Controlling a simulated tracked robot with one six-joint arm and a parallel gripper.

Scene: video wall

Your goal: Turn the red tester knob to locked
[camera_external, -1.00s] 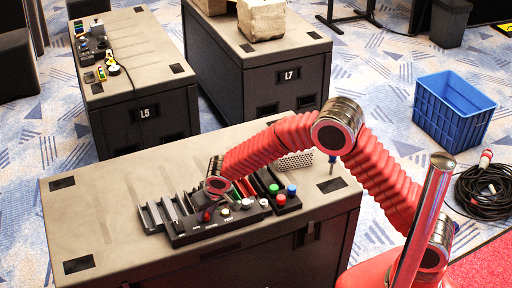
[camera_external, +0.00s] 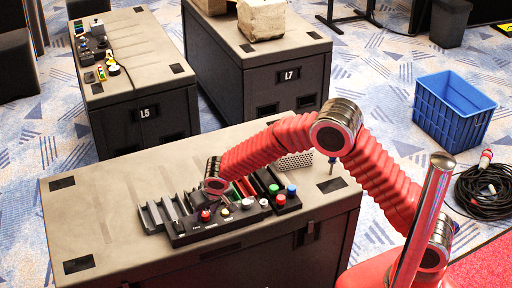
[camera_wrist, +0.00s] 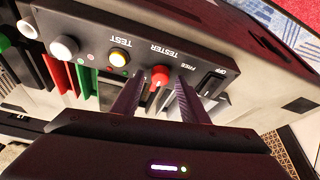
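The red tester knob (camera_external: 205,215) sits on the dark control panel (camera_external: 190,236) on the nearest case; in the wrist view the red knob (camera_wrist: 160,75) stands by the upside-down labels TESTER and FREE. My gripper (camera_wrist: 160,88) is open, with one dark finger on each side of the knob and gaps visible between. I cannot tell whether the tips reach past the knob's face. In the external view my gripper (camera_external: 219,198) is just above and beside the knob. The knob's pointer direction and any locked label cannot be made out.
A yellow button (camera_wrist: 119,57), a white knob (camera_wrist: 64,47) and a black rocker switch (camera_wrist: 211,82) flank the knob. Green, red and blue caps (camera_external: 291,189) stand to the right, with upright slotted modules (camera_external: 160,212) behind the panel. Bare case top (camera_external: 95,215) lies left.

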